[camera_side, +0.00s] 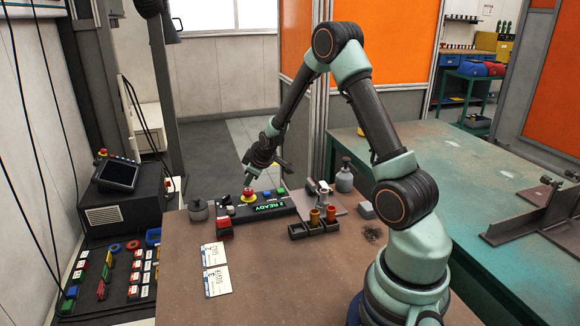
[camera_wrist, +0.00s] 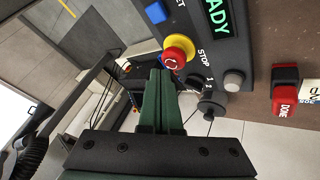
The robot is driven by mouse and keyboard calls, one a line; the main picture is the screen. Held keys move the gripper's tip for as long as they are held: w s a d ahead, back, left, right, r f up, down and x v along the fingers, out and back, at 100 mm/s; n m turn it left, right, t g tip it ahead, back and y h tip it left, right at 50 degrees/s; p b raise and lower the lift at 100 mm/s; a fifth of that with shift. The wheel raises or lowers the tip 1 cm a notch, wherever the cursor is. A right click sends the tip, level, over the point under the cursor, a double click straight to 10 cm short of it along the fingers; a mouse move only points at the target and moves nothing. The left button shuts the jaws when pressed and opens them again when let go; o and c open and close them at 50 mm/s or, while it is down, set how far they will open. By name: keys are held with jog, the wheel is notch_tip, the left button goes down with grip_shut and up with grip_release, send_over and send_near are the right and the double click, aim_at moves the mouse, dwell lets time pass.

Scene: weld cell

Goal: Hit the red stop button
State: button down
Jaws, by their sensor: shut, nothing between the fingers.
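The red stop button (camera_side: 248,193) is a round mushroom head on a yellow collar, on the dark control panel (camera_side: 272,208) at the back of the brown table. In the wrist view the red stop button (camera_wrist: 172,60) shows beside the word STOP, at the top middle. My gripper (camera_side: 248,180) is just above the button in the side view. In the wrist view my gripper (camera_wrist: 161,72) has its green fingers together and empty, with the tips close to the button's lower left edge. I cannot tell whether the tips touch it.
The panel has a green READY display (camera_side: 269,207) and a blue button (camera_wrist: 156,12). A red DONE button (camera_wrist: 285,93) sits beside the panel. A rack with orange-capped bottles (camera_side: 314,222) stands right of it.

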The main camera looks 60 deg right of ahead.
aim_at(250, 191)
jog(key=shift+d+f, duration=0.1)
jog(key=shift+f, duration=0.15)
jog(key=shift+f, duration=0.35)
dwell(0.7)
jog(key=shift+r, duration=0.8)
jog(key=shift+r, duration=2.5)
jog(key=shift+r, duration=0.1)
